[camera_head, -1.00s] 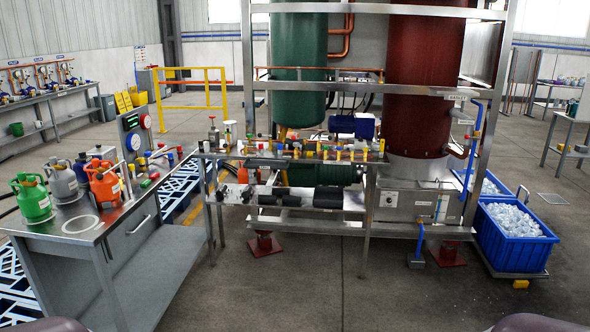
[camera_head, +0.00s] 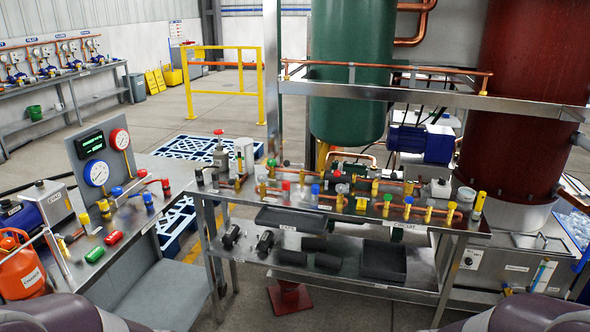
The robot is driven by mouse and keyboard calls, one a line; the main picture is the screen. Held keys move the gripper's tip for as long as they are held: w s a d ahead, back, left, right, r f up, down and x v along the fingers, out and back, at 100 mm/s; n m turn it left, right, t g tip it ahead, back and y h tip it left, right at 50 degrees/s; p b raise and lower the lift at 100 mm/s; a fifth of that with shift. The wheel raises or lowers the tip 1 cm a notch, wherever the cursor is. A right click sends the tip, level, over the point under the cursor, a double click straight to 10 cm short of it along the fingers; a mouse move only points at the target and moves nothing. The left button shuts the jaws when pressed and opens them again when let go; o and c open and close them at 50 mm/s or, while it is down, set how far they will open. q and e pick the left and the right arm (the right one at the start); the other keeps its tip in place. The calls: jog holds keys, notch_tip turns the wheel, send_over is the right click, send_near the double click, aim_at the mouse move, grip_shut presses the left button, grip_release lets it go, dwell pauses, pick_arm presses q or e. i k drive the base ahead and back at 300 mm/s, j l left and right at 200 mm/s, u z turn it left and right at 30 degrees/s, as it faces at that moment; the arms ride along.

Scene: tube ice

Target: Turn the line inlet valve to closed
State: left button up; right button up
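A steel bench (camera_head: 470,229) carries copper pipework with several small valves, capped in red, blue, green and yellow. Among them are a red-capped valve (camera_head: 286,186), a blue-capped valve (camera_head: 315,190) and a green-capped valve (camera_head: 388,198). I cannot tell which of them is the line inlet valve, and the labels are too small to read. Handle positions are also too small to judge. Neither of my grippers is in view; only parts of my own arms show at the bottom corners.
A green tank (camera_head: 347,75) and a dark red tank (camera_head: 520,100) stand behind the valve bench. The lower shelf (camera_head: 400,274) holds black parts. Floor shows between the benches.

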aim_at(286, 163)
jog(key=i+l, duration=0.15)
jog(key=i, duration=0.35)
jog(key=i+l, duration=0.15)
jog(key=i, duration=0.3)
jog(key=i+l+u, duration=0.1)
jog(key=i, duration=0.4)
jog(key=i+l, duration=0.2)
jog(key=i, duration=0.3)
